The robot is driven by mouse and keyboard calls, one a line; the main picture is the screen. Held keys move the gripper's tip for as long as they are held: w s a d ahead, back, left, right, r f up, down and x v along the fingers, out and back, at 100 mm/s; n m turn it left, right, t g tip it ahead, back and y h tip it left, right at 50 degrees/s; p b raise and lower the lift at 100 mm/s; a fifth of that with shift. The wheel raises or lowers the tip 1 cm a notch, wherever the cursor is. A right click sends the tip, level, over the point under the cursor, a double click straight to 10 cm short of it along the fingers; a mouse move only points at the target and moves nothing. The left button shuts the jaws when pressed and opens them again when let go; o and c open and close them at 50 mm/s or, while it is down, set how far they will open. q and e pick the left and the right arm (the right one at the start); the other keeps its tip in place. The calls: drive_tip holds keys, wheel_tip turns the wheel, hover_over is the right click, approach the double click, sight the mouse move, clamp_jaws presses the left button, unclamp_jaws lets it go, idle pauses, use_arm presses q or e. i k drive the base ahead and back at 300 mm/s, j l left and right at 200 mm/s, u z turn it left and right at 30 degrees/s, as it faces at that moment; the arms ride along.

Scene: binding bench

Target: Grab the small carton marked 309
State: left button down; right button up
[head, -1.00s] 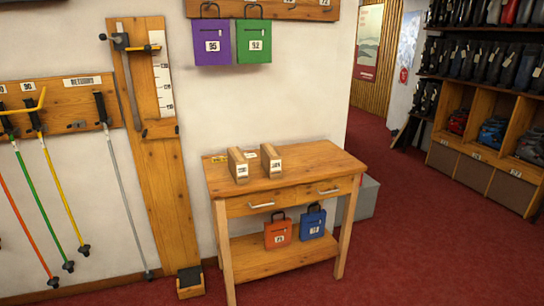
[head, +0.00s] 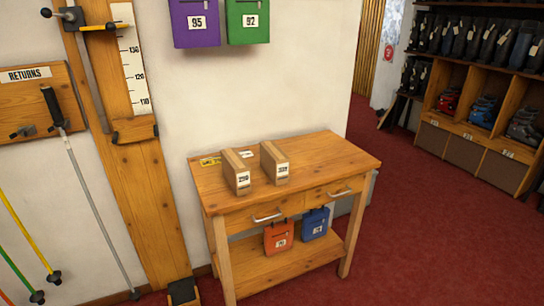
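Two small brown cartons stand upright side by side on top of the wooden bench (head: 330,158). The left carton (head: 233,165) has a white number label that looks like 250 or 290. The right carton (head: 271,157) has a white label that seems to start with 3 and end with 9, so it may be 309, but the digits are too small to be sure. A narrow gap lies between the cartons. Neither of my grippers is in view.
Two drawer handles stick out at the bench front. The bench top's right side is clear; open red carpet (head: 430,230) lies right.

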sight(275, 163)
drive_tip(key=i+j+z, duration=0.1)
drive_tip(key=i+j, duration=0.2)
drive_tip(key=i+j+z, duration=0.1)
drive_tip(key=i+j, duration=0.2)
drive_tip(key=j, duration=0.15)
drive_tip(key=i+j, duration=0.3)
drive_tip(key=i+j+z, duration=0.15)
drive_tip(key=j, duration=0.35)
drive_tip(key=i, duration=0.1)
